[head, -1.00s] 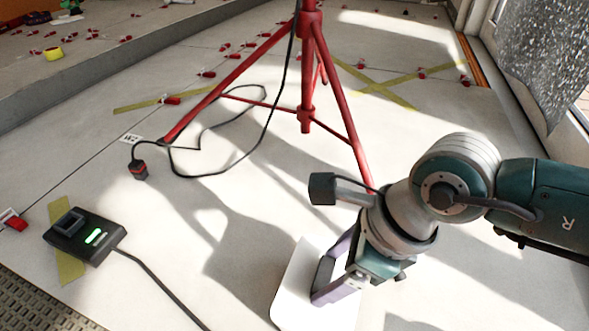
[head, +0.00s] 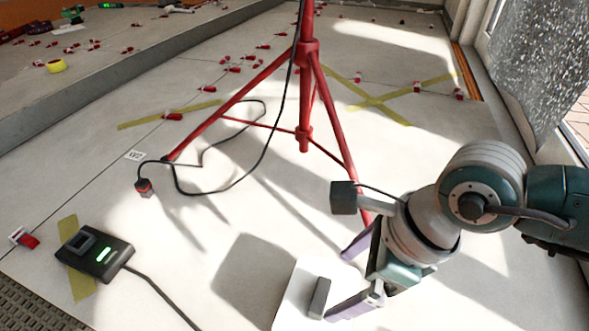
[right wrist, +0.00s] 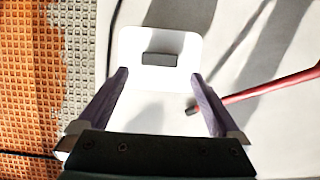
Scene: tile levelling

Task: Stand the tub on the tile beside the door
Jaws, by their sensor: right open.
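The tub (head: 291,292) is white with a dark grey handle bar on top and stands on the pale floor at the bottom of the head view, partly cut off. In the right wrist view the tub (right wrist: 135,43) is a white rounded shape with the handle across its middle. My right gripper (head: 346,276) is open and empty, just right of the handle. In the wrist view its two purple fingers (right wrist: 158,76) are spread wide, with the handle ahead of and between their tips. The door (head: 545,75) is at the far right. My left gripper is out of view.
A red tripod (head: 305,110) stands close behind the tub, one leg near my right gripper. A loose black cable (head: 215,192) and a black device with a green light (head: 97,254) lie left. A yellow tape cross (head: 375,97) and several red clips mark the tiles.

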